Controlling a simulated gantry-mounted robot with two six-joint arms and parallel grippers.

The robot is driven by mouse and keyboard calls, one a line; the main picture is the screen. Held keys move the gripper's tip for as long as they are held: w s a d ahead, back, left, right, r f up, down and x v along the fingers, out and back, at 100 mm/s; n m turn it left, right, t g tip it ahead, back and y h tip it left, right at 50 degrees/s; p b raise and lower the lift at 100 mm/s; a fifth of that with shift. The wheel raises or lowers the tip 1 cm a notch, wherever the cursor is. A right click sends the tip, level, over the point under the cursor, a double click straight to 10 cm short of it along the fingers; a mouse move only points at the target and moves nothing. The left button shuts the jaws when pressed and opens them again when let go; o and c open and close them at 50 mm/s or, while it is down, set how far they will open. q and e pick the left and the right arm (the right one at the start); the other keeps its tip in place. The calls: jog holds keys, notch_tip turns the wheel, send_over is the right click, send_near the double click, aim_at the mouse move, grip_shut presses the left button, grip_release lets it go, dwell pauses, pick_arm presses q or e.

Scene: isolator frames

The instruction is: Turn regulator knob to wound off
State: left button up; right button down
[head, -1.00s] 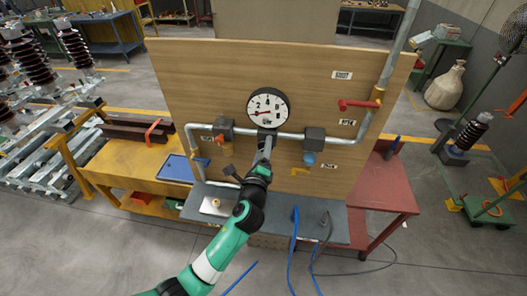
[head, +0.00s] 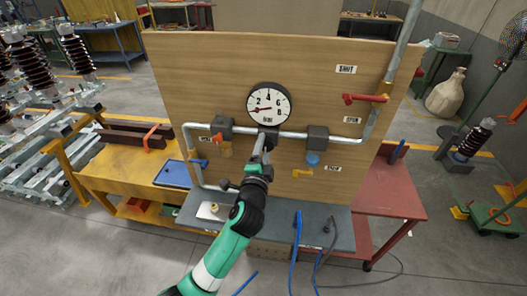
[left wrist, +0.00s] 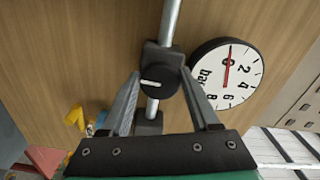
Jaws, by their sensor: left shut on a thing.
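The regulator knob (left wrist: 160,82) is a black round knob with a white mark on its face, seen in the left wrist view. It sits on the pipe, just below the round pressure gauge (head: 269,103) in the head view. My left gripper (left wrist: 161,76) has one finger on each side of the knob and is shut on it. In the head view, my left gripper (head: 262,156) reaches up to the regulator and mostly hides the knob. The gauge's red needle points left in the head view. My right gripper is not in view.
A wooden panel (head: 215,65) carries the pipe, two dark blocks and a red-handled valve (head: 365,99) at the right. Below are a grey shelf (head: 335,232) with blue hoses, a yellow bench (head: 130,165) at left and a red table (head: 395,190) at right.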

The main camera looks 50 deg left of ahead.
pick_arm(q)
jog(key=shift+n, duration=0.3)
jog(key=o, duration=1.3)
jog(key=p+v, duration=0.2)
jog(key=v, duration=0.9)
jog(key=shift+s+d, duration=0.2)
jog(key=shift+d, duration=0.1)
